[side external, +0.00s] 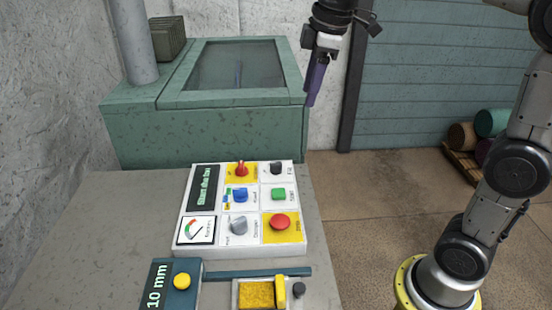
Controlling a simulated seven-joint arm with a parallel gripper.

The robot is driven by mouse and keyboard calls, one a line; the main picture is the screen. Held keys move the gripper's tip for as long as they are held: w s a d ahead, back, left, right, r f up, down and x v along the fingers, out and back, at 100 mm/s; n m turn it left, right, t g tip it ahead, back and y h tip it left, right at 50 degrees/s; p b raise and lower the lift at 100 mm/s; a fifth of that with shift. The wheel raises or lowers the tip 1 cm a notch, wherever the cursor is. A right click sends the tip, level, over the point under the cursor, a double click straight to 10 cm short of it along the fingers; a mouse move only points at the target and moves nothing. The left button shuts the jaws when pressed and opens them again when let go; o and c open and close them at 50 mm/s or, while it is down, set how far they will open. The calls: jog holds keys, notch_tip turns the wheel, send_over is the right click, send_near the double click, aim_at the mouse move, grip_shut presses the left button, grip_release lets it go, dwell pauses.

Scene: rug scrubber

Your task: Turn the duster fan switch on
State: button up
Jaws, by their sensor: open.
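A white control panel (250,248) lies tilted on the grey table. It carries a red switch (241,169) on a yellow patch, a black knob (276,168), a blue knob (240,194), a green button (278,194), a grey knob (239,225) and a red mushroom button (280,222) on yellow. The small labels are too blurred to tell which control is the duster fan switch. My gripper (312,98) has purple fingers, which overlap in this view. It is open and empty, pointing down, above and apart from the panel near the green cabinet's right edge.
A green cabinet (210,135) with a glass lid and a grey pipe (133,40) stands behind the panel.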

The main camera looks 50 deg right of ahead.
jog(key=w+d+f+g, duration=0.2)
jog(key=w+f, duration=0.3)
jog(key=w, duration=0.4)
send_over(276, 163)
notch_tip(276, 163, down, 7)
jog(key=shift+g, duration=0.4)
notch_tip(276, 163, down, 13)
jog(key=shift+r, duration=0.1)
grip_shut()
